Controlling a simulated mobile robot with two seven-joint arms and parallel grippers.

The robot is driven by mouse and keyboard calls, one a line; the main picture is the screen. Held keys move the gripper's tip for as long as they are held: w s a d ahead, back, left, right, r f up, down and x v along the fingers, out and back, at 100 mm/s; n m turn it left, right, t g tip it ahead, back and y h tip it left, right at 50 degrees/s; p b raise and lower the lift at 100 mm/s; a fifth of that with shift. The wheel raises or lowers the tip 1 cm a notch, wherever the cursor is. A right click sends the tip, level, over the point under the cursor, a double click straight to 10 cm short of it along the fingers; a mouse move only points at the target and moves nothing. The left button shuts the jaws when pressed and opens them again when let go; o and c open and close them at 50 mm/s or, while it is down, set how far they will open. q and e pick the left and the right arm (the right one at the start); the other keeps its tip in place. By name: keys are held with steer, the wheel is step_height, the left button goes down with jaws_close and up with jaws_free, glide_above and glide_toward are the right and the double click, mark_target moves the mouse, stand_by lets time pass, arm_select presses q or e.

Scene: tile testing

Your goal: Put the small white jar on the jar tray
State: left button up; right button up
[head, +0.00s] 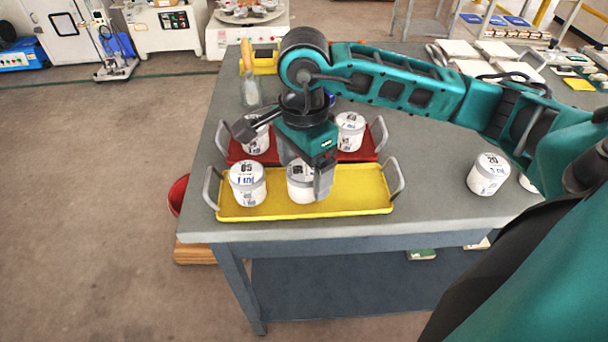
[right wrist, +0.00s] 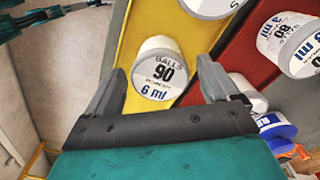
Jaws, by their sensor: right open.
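My right gripper (head: 307,176) is open above the yellow tray (head: 345,205). A white jar (head: 300,188) stands on that tray below it, partly covered by a finger. Another white jar (head: 248,185) stands at the left of the yellow tray. Two white jars, one at left (head: 257,142) and one at right (head: 350,132), stand on the red tray (head: 366,153) behind. My left gripper is out of view.
Tray handles rise at both ends, such as the yellow tray's right handle (head: 395,178). A clear bottle (head: 250,90) stands behind the red tray. A blue-and-white container (right wrist: 275,130) shows in the wrist view.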

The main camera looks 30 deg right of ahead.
mark_target(304, 170)
step_height(304, 170, up, 9)
steer(key=shift+r, duration=0.15)
stand_by(0.6)
